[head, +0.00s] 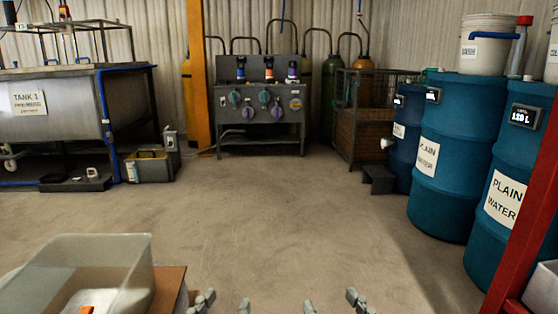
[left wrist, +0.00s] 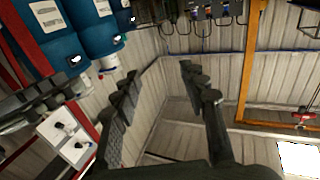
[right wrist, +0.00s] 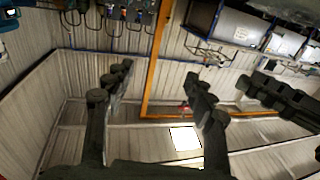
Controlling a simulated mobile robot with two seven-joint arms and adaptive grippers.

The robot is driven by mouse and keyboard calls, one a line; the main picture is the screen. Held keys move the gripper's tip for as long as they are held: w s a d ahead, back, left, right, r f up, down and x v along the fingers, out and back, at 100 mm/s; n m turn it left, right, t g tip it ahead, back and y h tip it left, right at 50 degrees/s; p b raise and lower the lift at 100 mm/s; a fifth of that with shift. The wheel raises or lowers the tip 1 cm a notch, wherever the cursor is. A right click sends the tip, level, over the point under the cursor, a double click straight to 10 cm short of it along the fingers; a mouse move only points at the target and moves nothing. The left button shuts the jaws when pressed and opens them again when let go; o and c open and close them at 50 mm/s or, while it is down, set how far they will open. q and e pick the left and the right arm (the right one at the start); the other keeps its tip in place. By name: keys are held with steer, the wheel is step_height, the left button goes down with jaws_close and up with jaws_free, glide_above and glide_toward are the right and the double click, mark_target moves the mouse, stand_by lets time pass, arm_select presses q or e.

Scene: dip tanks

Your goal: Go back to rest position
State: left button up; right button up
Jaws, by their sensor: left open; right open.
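My left gripper (head: 223,302) shows at the bottom edge of the head view, fingers apart and empty. My right gripper (head: 333,302) is beside it to the right, also spread and empty. Most of both arms is out of the head view.
A clear bin (head: 140,275) with an orange item stands on a brown surface at lower left. Blue water barrels (head: 440,150) and a red post (head: 525,225) are at right. Tank 1 (head: 70,115) is at left, a valve panel (head: 262,125) at the back. The middle floor is clear.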

arm_select(q)
steer(key=s+a+f+g+y+p, duration=0.1)
steer(key=a+f+g+y+p, duration=0.2)
steer(key=f, duration=0.5)
steer(key=s+a+f+g+y+p, duration=0.1)
steer(key=a+f+g+p, duration=0.1)
steer(key=a+f+g, duration=0.45)
arm_select(e)
steer(key=s+d+f+g+h, duration=0.15)
steer(key=d+f+g, duration=0.25)
steer(key=f, duration=0.4)
steer(key=d+f+g+h, duration=0.3)
steer(key=d+f, duration=0.1)
steer(key=f, duration=0.4)
arm_select(q)
steer(key=s+a+f+n+g+y+p, duration=0.2)
steer(key=s+a+f+g, duration=0.3)
steer(key=s+a+f, duration=0.3)
steer(key=s+f+y+p, duration=0.1)
steer(key=s+f, duration=0.2)
steer(key=f, duration=0.1)
steer(key=shift+a, duration=0.35)
arm_select(e)
steer(key=s+d+f+m+g+h, duration=0.2)
steer(key=s+d+f+g, duration=0.5)
steer(key=s+d+f, duration=0.3)
steer(key=shift+s+f, duration=0.25)
steer(key=shift+s, duration=0.6)
